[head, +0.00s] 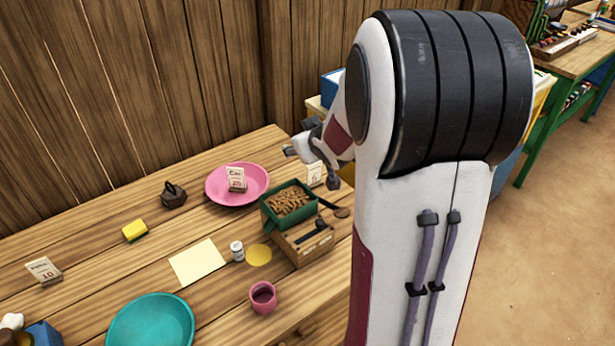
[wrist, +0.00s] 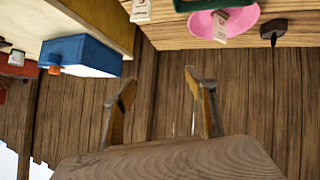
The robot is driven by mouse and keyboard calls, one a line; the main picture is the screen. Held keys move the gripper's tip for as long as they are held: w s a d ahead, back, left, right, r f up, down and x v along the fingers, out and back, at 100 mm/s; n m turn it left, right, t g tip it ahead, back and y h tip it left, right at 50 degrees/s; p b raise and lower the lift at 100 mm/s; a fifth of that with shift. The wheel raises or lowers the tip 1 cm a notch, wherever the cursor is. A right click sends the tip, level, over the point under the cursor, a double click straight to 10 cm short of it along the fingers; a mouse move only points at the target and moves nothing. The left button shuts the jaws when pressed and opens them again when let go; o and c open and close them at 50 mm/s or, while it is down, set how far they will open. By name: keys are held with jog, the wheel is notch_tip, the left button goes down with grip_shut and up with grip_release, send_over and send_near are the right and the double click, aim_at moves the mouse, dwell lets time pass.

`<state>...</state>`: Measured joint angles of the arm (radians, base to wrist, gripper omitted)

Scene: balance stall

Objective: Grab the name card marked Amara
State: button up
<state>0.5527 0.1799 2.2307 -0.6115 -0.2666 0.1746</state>
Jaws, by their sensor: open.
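Several small white cards with print stand on the wooden table. One card (head: 45,270) is at the far left with a 10 on it. Another card (head: 237,179) stands at the pink plate and shows in the wrist view (wrist: 220,27). A third card (head: 314,174) stands behind the green tray, below my gripper, and shows at the top of the wrist view (wrist: 140,10). The names are too small to read, so I cannot tell which is Amara. My gripper (head: 308,148) is above the table's back right corner. In the wrist view its fingers (wrist: 161,88) are apart with nothing between them.
The pink plate (head: 262,183), a green tray (head: 270,218) of brown pieces and a wooden box (head: 300,252) crowd the right of the table. A dark weight (head: 173,195), yellow sponge (head: 134,231), teal plate (head: 150,325) and pink cup (head: 263,297) stand left and front.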

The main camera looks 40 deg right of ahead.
jog(key=w+d+f+t+y, duration=0.1)
jog(key=w+d+f, duration=0.1)
jog(key=d+f, duration=0.45)
jog(key=t+y, duration=0.2)
send_near(315, 166)
jog(key=shift+w+a+f, duration=0.15)
jog(key=shift+w+f, duration=0.1)
jog(key=shift+w, duration=0.4)
jog(key=shift+w+a+f, duration=0.15)
jog(key=shift+w+f, duration=0.1)
jog(key=shift+w, duration=0.35)
jog(key=shift+x, duration=1.25)
jog(key=shift+d+x, duration=0.2)
jog(key=shift+x, duration=1.15)
jog(key=shift+d+x, duration=0.15)
jog(key=shift+x, duration=1.2)
jog(key=shift+s, duration=0.1)
jog(key=shift+c, duration=0.5)
